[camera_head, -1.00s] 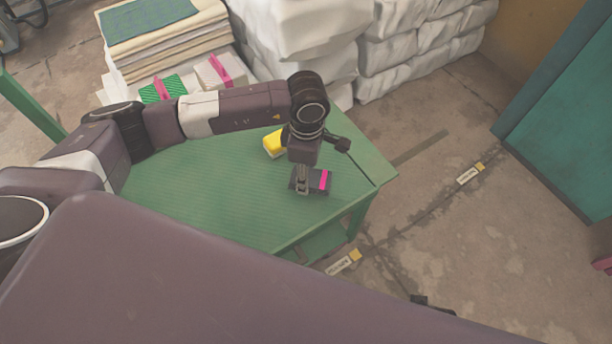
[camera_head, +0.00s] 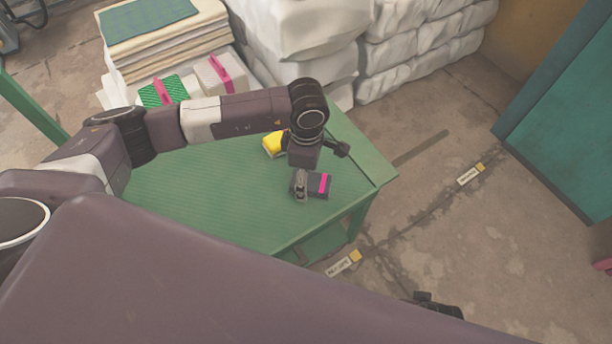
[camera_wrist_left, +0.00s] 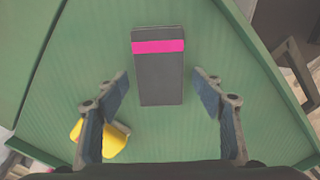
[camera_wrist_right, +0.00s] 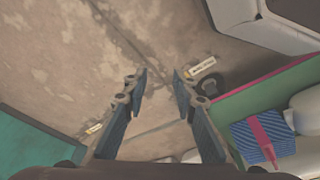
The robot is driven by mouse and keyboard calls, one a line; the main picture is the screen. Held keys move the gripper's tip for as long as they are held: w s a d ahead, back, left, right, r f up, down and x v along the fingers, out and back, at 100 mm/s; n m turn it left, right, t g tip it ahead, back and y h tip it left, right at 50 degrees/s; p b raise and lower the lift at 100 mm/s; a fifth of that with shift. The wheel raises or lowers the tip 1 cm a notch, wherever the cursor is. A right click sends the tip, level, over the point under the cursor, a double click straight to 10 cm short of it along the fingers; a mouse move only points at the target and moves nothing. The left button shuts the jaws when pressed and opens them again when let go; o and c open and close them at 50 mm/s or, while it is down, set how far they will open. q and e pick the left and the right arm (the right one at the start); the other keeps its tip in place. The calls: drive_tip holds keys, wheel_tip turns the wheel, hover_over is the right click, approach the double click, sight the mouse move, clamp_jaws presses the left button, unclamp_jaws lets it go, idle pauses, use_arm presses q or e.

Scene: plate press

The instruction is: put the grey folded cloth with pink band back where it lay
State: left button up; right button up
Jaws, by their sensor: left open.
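The grey folded cloth with pink band (camera_head: 314,187) lies flat on the green table (camera_head: 215,200), near its right end. In the left wrist view the cloth (camera_wrist_left: 158,85) is a dark rectangle with a pink stripe across its far part. My left gripper (camera_head: 300,188) is over the cloth. Its fingers are spread wide, one on each side of the cloth, with green tabletop showing in both gaps. It holds nothing. My right gripper (camera_wrist_right: 160,80) is open and empty above the floor. Only a small part of it shows at the bottom of the head view.
A yellow object (camera_head: 273,145) lies on the table behind the cloth, beside my left finger in the wrist view. A cloth stack (camera_head: 165,45), a green banded bundle (camera_head: 150,95) and white sacks (camera_head: 410,45) stand behind.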

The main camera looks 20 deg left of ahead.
drive_tip(key=shift+s+f, duration=0.1)
drive_tip(key=shift+s, duration=0.05)
use_arm(q)
drive_tip(key=shift+r, duration=0.15)
wheel_tip(320, 180, up, 12)
drive_tip(key=p, duration=0.1)
use_arm(e)
drive_tip(key=f, duration=0.1)
drive_tip(key=s+f, duration=0.1)
drive_tip(key=f, duration=0.1)
drive_tip(key=s+f, duration=0.1)
drive_tip(key=shift+s+d+f, duration=0.15)
drive_tip(key=shift+d+f, duration=0.05)
drive_tip(key=shift+f, duration=0.1)
